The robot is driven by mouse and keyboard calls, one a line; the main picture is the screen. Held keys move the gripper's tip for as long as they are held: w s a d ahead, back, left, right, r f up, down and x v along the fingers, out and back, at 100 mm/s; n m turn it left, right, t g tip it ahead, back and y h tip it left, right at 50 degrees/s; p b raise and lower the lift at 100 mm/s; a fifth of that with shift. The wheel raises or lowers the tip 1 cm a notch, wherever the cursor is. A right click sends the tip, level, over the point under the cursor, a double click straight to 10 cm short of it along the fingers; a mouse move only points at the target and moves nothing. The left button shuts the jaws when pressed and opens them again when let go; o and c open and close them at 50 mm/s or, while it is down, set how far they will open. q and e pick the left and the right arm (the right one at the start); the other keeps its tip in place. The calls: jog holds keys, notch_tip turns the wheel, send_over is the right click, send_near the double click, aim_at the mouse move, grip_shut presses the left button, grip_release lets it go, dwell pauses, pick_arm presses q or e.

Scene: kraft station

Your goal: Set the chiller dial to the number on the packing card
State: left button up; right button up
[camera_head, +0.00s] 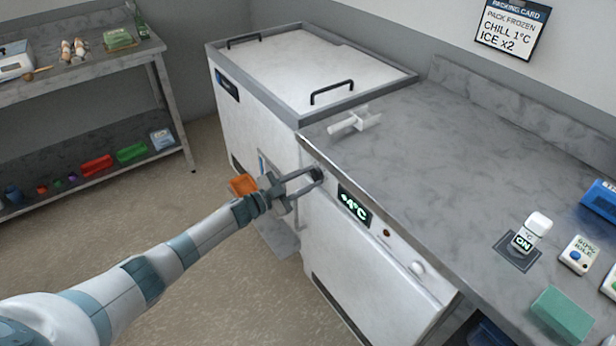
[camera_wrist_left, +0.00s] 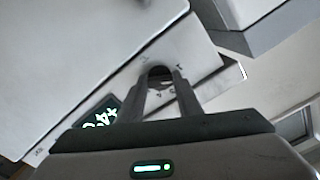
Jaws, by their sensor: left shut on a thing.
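The packing card (camera_head: 511,30) on the back wall reads "PACK FROZEN", "CHILL 1°C" and "ICE x2". The display (camera_head: 354,206) on the chiller front (camera_head: 365,262) reads +4°C in green; it also shows tilted in the left wrist view (camera_wrist_left: 98,117). The dark round dial (camera_wrist_left: 160,74) sits on the front panel beside the display, with small marks around it. My left gripper (camera_head: 318,176) is at the panel, left of the display, with its fingers shut on the dial's two sides. The fingers hide part of the dial. My right gripper is not in view.
A white chest freezer (camera_head: 310,70) stands left of the grey counter (camera_head: 430,140). A shelf (camera_head: 85,85) with goods stands at far left.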

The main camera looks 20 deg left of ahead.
pick_arm(q)
jog(key=n, duration=0.2)
jog(key=shift+n, duration=0.3)
jog(key=shift+f+n+p, duration=0.1)
jog(key=shift+n+p, duration=0.2)
jog(key=shift+n, duration=0.4)
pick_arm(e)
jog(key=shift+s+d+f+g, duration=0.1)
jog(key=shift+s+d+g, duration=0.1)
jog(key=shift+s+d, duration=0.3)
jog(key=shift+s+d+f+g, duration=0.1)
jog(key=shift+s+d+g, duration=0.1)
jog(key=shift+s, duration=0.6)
pick_arm(q)
jog(key=o, duration=0.8)
jog(key=shift+o, duration=1.1)
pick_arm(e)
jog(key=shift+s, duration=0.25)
pick_arm(q)
jog(key=shift+s, duration=0.1)
